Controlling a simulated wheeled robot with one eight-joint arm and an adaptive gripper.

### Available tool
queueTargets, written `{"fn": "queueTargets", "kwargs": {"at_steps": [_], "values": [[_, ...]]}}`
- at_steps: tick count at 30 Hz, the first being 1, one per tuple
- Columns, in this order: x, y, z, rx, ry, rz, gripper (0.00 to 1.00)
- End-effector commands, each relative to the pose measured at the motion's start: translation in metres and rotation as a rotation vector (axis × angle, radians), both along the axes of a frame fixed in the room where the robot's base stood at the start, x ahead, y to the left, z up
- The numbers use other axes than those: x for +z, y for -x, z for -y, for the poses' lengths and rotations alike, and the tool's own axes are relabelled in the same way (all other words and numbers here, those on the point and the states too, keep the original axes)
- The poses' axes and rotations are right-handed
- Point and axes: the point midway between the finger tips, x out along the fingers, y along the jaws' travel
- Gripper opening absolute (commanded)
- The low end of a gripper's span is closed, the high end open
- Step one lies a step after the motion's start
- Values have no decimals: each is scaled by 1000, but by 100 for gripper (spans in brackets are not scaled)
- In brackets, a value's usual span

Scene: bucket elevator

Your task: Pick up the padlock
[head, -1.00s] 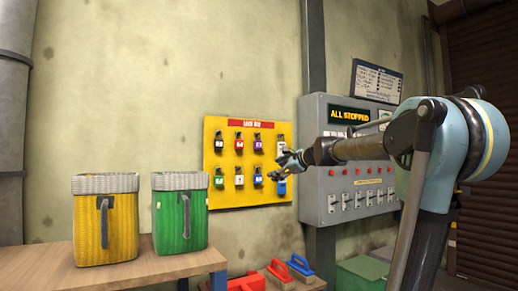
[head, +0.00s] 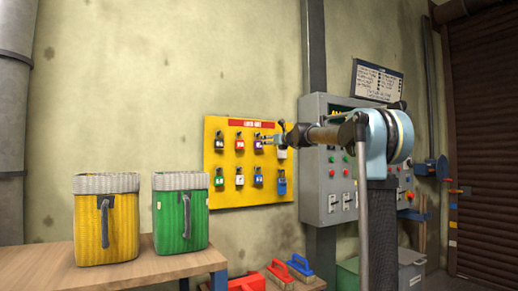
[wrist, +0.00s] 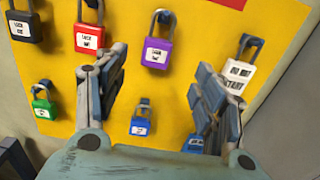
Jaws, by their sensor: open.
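Several small padlocks hang on hooks on the yellow board (head: 230,197). In the wrist view a purple padlock (wrist: 158,53) with a white label hangs between and beyond my fingertips. A red padlock (wrist: 90,38) and a black padlock (wrist: 22,28) hang to its left. A green padlock (wrist: 44,108) and a blue padlock (wrist: 141,123) hang lower. My gripper (wrist: 165,75) is open and empty, fingers spread. In the head view it (head: 272,138) is in front of the board's upper right, near the purple padlock (head: 258,145).
A white-labelled item (wrist: 239,75) hangs behind my right finger. A grey control cabinet (head: 312,175) stands right of the board behind my arm. A yellow basket (head: 88,225) and a green basket (head: 170,222) stand on a wooden bench (head: 150,268) at left.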

Motion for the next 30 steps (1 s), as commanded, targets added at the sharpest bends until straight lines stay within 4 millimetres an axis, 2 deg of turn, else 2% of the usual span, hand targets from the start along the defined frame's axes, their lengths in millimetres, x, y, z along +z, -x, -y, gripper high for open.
{"fn": "queueTargets", "kwargs": {"at_steps": [9,20,30], "values": [[0,-37,-26,1,1,1,63],[0,-55,-38,1,2,1,63],[4,-85,-59,1,2,1,63]]}}
